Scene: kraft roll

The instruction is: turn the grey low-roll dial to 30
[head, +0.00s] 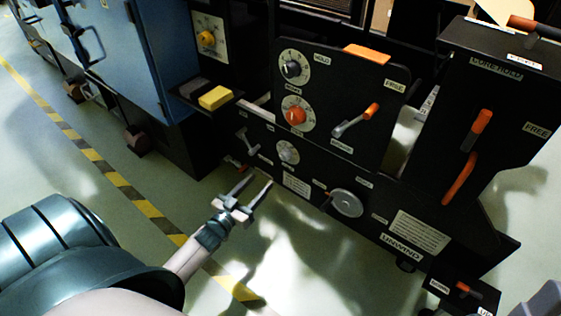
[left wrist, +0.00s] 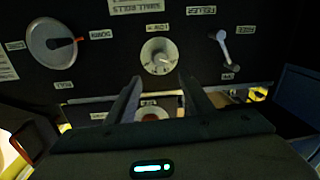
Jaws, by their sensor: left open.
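A small grey dial (head: 288,152) with a pale scale plate sits low on the black machine panel, below the orange dial. It also shows in the left wrist view (left wrist: 159,57), facing me beyond the fingertips. Its label and setting are too small to read. My left gripper (head: 260,180) is open and empty, pointing at the panel, a little in front of and below the dial. In the left wrist view its two fingers (left wrist: 160,82) stand apart, with the dial roughly centred between them and not touched.
An orange-tipped lever (head: 357,120) sticks out higher. Open floor lies before the panel.

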